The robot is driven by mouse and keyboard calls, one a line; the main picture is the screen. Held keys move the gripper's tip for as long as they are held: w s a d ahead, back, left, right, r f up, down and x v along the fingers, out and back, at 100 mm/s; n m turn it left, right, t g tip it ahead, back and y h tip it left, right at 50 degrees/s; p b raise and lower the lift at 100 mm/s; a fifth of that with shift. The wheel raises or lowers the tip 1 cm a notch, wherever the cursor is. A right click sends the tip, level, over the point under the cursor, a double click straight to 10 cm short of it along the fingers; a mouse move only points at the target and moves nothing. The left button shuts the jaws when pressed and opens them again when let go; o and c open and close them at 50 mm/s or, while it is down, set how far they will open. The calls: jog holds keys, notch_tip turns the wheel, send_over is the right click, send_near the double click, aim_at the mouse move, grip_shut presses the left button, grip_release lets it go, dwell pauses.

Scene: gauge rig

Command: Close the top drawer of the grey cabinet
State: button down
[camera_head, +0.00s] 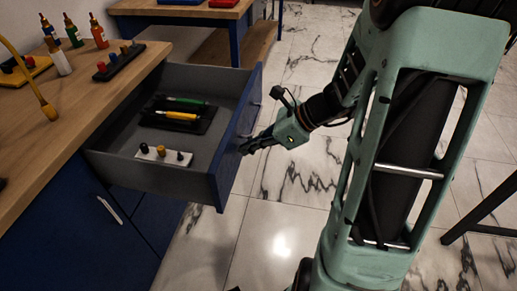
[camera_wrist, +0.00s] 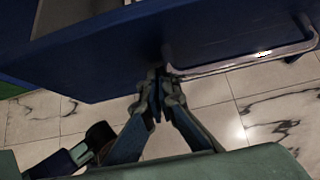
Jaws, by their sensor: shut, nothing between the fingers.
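The drawer (camera_head: 205,147) is pulled well out from under a wooden worktop. It has a grey inside and a dark blue front (camera_head: 238,135) with a metal handle, which shows clearly in the wrist view (camera_wrist: 245,62). The cabinet (camera_head: 75,225) below the worktop looks dark blue rather than grey. My gripper (camera_head: 244,149) is shut and empty at the outer face of the drawer front. In the wrist view my fingertips (camera_wrist: 158,75) are close to the front, beside the left end of the handle. I cannot tell whether they touch it.
In the drawer lie a black tray (camera_head: 160,121) with green and yellow tools and a white block (camera_head: 150,156) with small knobs. Bottles (camera_head: 98,32) and a black rack (camera_head: 118,63) stand on the worktop. Marble floor (camera_head: 280,225) is open in front. Another bench (camera_head: 225,45) stands behind.

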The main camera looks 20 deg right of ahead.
jog(key=shift+a, duration=0.15)
jog(key=w+a+p, duration=0.1)
jog(key=w+a, duration=0.4)
jog(key=a, duration=0.5)
jog(key=w+a+p, duration=0.2)
jog(key=w+a, duration=0.4)
jog(key=a, duration=0.3)
jog(key=w+a+p, duration=0.2)
jog(key=w+a, duration=0.4)
jog(key=a, duration=0.4)
jog(key=shift+w+a, duration=0.1)
jog(key=shift+a, duration=0.25)
jog(key=shift+w+a+r+p, duration=0.1)
jog(key=shift+p, duration=0.2)
jog(key=shift+a+r, duration=0.1)
